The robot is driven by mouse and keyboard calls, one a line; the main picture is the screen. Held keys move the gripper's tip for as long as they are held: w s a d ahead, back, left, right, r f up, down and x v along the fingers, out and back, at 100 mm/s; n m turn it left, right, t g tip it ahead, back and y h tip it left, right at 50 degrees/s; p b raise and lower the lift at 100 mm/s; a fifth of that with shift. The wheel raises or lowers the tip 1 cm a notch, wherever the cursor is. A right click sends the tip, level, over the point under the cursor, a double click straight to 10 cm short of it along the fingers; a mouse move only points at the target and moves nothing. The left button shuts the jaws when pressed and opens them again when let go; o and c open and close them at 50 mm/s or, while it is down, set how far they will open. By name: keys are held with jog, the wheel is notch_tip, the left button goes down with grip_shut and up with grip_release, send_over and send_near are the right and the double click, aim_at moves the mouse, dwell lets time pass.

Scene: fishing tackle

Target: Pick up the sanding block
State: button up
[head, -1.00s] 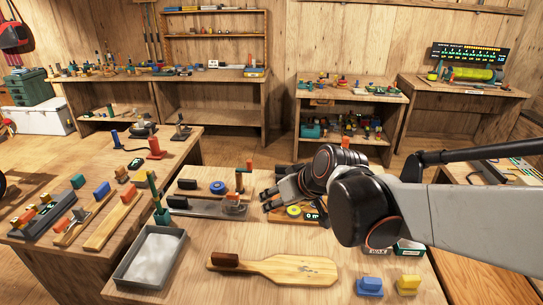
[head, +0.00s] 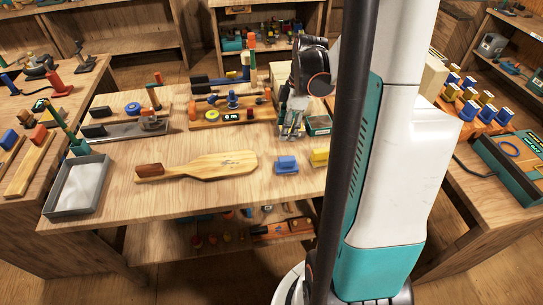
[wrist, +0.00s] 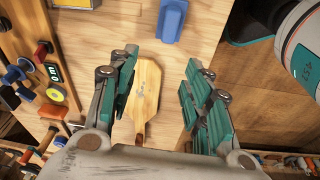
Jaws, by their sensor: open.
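A blue block (head: 286,165) with a raised grip lies on the workbench (head: 215,200), right of the wooden paddle (head: 212,165). A similar yellow block (head: 320,157) lies to its right. Both look like sanding blocks; I cannot tell which one is meant. My gripper (head: 291,132) is above the bench's back right part, behind the blue block, fingers pointing down. In the wrist view its fingers (wrist: 158,98) are open and apart, with nothing held. The blue block (wrist: 172,18) shows beyond the fingertips at the top, and the paddle (wrist: 146,85) lies below between them.
A grey tray (head: 51,211) stands at the bench's front left. Boards with tools and a dark-screened gauge (head: 231,116) fill the back. A green-edged box (head: 318,125) sits beside my gripper. The bench front is clear. My column hides part of the right side.

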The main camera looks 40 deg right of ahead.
jog(key=s+d+f, duration=0.2)
jog(key=b, duration=0.3)
send_over(287, 158)
jog(key=shift+n, duration=0.4)
jog(key=f, duration=0.6)
jog(key=shift+s+d+f, duration=0.3)
jog(key=shift+s, duration=0.05)
jog(key=shift+w+a+f+b, duration=0.1)
jog(key=shift+f+b, duration=0.35)
jog(key=shift+f, duration=0.6)
jog(key=shift+w+a+f+b, duration=0.15)
jog(key=shift+f+b, duration=0.35)
jog(key=shift+f, duration=0.5)
jog(key=shift+w+a+f+b, duration=0.1)
jog(key=shift+f+b, duration=0.35)
jog(key=shift+f, duration=0.6)
grip_shut()
